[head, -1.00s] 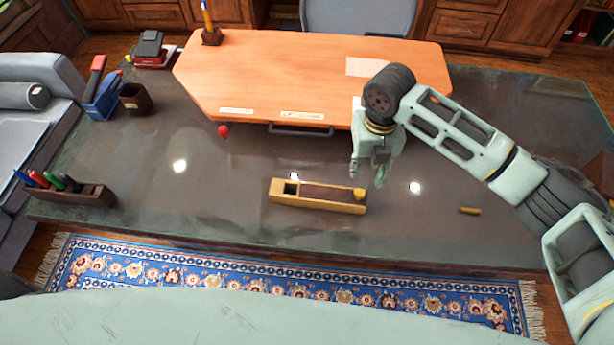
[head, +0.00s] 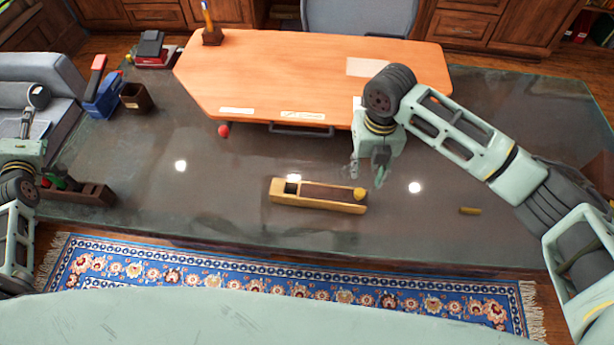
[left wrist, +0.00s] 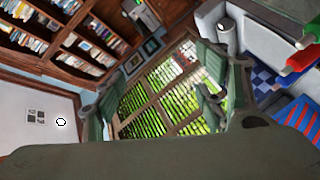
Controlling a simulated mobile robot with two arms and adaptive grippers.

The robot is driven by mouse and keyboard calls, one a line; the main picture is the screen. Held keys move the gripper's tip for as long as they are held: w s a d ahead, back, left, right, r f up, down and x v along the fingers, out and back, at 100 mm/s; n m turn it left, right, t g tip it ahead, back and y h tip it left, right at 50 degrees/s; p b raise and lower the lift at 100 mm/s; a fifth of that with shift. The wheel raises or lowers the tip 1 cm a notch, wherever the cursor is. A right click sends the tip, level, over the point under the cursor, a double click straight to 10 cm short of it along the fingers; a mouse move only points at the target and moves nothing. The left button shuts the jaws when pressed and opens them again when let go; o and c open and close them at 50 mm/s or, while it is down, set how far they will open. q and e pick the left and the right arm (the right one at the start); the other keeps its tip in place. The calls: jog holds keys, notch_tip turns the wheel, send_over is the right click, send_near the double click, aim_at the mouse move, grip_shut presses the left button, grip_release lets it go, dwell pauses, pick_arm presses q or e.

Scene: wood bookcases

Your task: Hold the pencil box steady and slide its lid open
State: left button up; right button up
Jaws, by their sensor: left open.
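The pencil box (head: 290,196) is a long, light-wood box lying on the dark desk top in the head view. A dark gap shows at the box's left end. My right gripper (head: 367,174) hangs just above and behind the box's right end, fingers apart, empty. My left gripper (head: 27,118) is at the far left edge, far from the box. In the left wrist view my left gripper (left wrist: 165,100) is open with nothing between its fingers.

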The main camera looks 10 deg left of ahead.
pick_arm(q)
jog(key=w+d+r+n+h, duration=0.1)
jog(key=w+d+r+n, duration=0.2)
jog(key=r, duration=0.4)
jog(key=w+d+r+n+t+h, duration=0.1)
jog(key=w+r+n, duration=0.1)
jog(key=w+r, duration=0.5)
jog(key=w+d+r+n+h, duration=0.1)
jog(key=w+d+r+n, duration=0.15)
jog(key=r, duration=0.55)
jog(key=w+d+f+g+h, duration=0.1)
jog(key=w+d+f+h, duration=0.15)
jog(key=d+f, duration=0.45)
jog(key=w+d+f+g+h, duration=0.1)
jog(key=w+d+f+g, duration=0.2)
jog(key=f, duration=0.6)
jog(key=m+g+h, duration=0.3)
jog(key=m+g, duration=0.5)
jog(key=g, duration=0.2)
send_over(307, 191)
jog(key=shift+n, duration=0.25)
notch_tip(307, 191, down, 20)
jog(key=shift+w+a+f, duration=0.1)
jog(key=shift+w, duration=0.05)
jog(key=shift+f, duration=0.1)
jog(key=shift+s+f, duration=0.2)
jog(key=shift+f, duration=0.2)
notch_tip(307, 191, down, 7)
jog(key=shift+r, duration=0.15)
